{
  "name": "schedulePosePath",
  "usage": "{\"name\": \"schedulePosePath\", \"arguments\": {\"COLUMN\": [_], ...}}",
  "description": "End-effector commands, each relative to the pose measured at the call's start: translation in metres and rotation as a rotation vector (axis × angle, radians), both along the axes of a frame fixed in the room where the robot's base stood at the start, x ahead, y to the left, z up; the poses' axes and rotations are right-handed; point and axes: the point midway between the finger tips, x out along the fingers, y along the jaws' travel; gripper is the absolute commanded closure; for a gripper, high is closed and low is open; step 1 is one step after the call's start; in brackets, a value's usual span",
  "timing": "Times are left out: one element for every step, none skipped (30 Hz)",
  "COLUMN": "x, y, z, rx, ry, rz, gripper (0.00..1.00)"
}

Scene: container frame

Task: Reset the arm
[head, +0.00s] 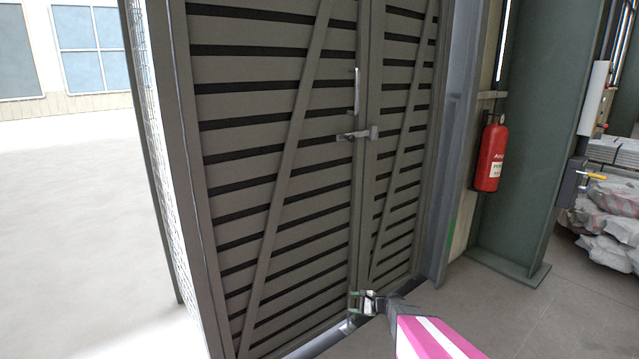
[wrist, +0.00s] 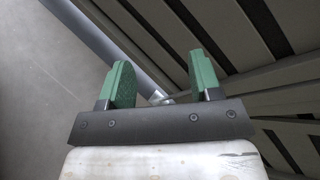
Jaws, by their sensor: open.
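My gripper (head: 361,303) is low in front of the slatted double door, near its bottom where the two leaves meet. The wrist view shows its two green fingers (wrist: 158,85) apart, with nothing between them. My pink and white arm reaches in from the bottom right of the head view. The door (head: 270,130) is grey with diagonal braces and looks closed. A metal latch (head: 358,134) and an upright handle (head: 356,92) sit well above my gripper at the seam. The wrist view also shows the door slats (wrist: 270,50) at the right.
A red fire extinguisher (head: 489,155) hangs right of the door, beside a green steel column (head: 530,140). Piled sacks (head: 610,215) lie at the far right. Bare floor (head: 500,310) lies in front at the right. An open bright area (head: 70,220) is at the left.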

Motion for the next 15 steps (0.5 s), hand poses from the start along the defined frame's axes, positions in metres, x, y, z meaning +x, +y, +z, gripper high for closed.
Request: {"name": "schedulePosePath", "arguments": {"x": [-0.023, -0.033, -0.046, -0.056, -0.066, -0.079, -0.089, -0.099, -0.112, -0.122, -0.131, -0.144, -0.153, -0.163, -0.175], "y": [0.010, 0.013, 0.017, 0.020, 0.022, 0.024, 0.024, 0.024, 0.024, 0.023, 0.021, 0.018, 0.015, 0.012, 0.008], "z": [0.021, 0.029, 0.038, 0.045, 0.052, 0.061, 0.068, 0.074, 0.083, 0.090, 0.096, 0.105, 0.112, 0.118, 0.128], "rx": [-0.076, -0.125, -0.191, -0.238, -0.288, -0.353, -0.402, -0.451, -0.514, -0.564, -0.613, -0.678, -0.726, -0.774, -0.838], "ry": [-0.025, -0.041, -0.061, -0.076, -0.090, -0.108, -0.122, -0.135, -0.151, -0.165, -0.177, -0.191, -0.202, -0.212, -0.223], "rz": [0.071, 0.116, 0.176, 0.220, 0.265, 0.324, 0.368, 0.413, 0.472, 0.517, 0.560, 0.618, 0.661, 0.706, 0.763], "gripper": [0.42, 0.42, 0.42, 0.42, 0.42, 0.42, 0.42, 0.42, 0.42, 0.42, 0.42, 0.42, 0.42, 0.42, 0.42]}}
